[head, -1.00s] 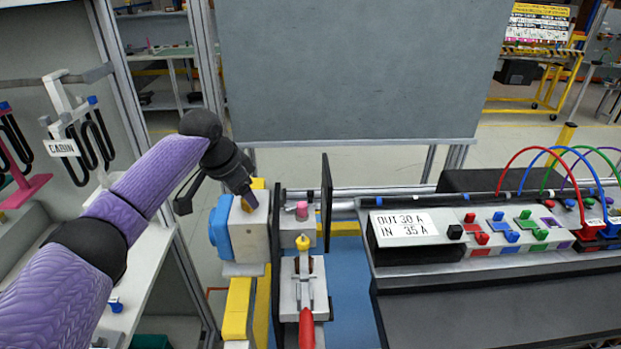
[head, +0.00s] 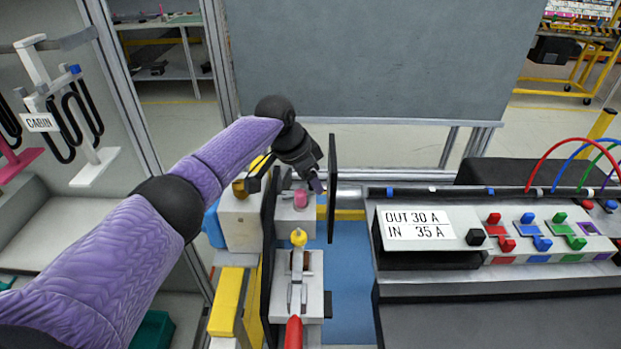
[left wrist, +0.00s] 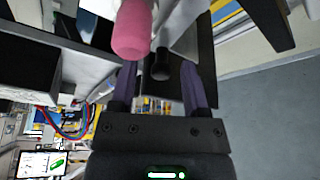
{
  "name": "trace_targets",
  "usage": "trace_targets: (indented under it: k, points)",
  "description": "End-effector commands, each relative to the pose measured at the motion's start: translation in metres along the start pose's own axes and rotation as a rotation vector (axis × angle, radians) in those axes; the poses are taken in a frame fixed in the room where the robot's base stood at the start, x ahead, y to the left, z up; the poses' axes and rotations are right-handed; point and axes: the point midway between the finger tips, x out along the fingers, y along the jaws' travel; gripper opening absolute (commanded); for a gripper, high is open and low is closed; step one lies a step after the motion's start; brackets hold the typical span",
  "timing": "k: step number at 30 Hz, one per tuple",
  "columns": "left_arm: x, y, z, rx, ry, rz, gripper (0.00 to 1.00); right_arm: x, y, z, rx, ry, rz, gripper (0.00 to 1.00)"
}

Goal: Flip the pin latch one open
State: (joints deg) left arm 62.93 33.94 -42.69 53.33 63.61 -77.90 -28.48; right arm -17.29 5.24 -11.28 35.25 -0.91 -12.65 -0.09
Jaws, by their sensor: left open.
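A fixture on the left of the bench carries a white block with a pink knob (head: 300,198), and nearer to me a lever clamp with a yellow tip (head: 298,237) and a red handle (head: 294,332). I cannot tell for certain which part is pin latch one. My left gripper (head: 286,184) is open and empty, just above and behind the pink knob. In the left wrist view the pink knob (left wrist: 132,32) shows large, ahead of the open purple fingers (left wrist: 158,78) and toward the left one. A short black cylinder (left wrist: 160,65) shows between the fingers. My right gripper is out of view.
A thin dark upright plate (head: 332,190) stands just right of my left gripper. A white block with a blue part (head: 213,225) stands to its left. A switch panel with a label (head: 417,224) and coloured cables lies to the right. The blue surface (head: 348,270) between is clear.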

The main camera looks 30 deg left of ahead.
Motion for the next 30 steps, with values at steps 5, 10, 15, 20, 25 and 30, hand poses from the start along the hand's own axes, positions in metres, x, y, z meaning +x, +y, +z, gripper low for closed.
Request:
trace_targets:
  k: [5,10,15,20,25,30]
  points:
    - [-0.001,0.0,0.0,0.0,0.0,0.0,0.45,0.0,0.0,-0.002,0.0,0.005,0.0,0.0]
    - [-0.001,0.0,0.0,0.0,0.0,0.0,0.09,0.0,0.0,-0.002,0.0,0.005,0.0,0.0]
    - [-0.001,0.0,0.0,-0.001,0.0,0.0,0.0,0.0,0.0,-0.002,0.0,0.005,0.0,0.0]
    - [-0.001,0.0,0.0,-0.005,0.0,-0.002,0.0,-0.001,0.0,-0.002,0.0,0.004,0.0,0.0]
    - [-0.003,-0.002,-0.002,-0.047,0.001,-0.018,0.0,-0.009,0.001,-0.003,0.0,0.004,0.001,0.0]
    - [-0.004,-0.007,-0.003,-0.141,0.001,-0.056,0.0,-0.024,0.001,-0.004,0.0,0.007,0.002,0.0]
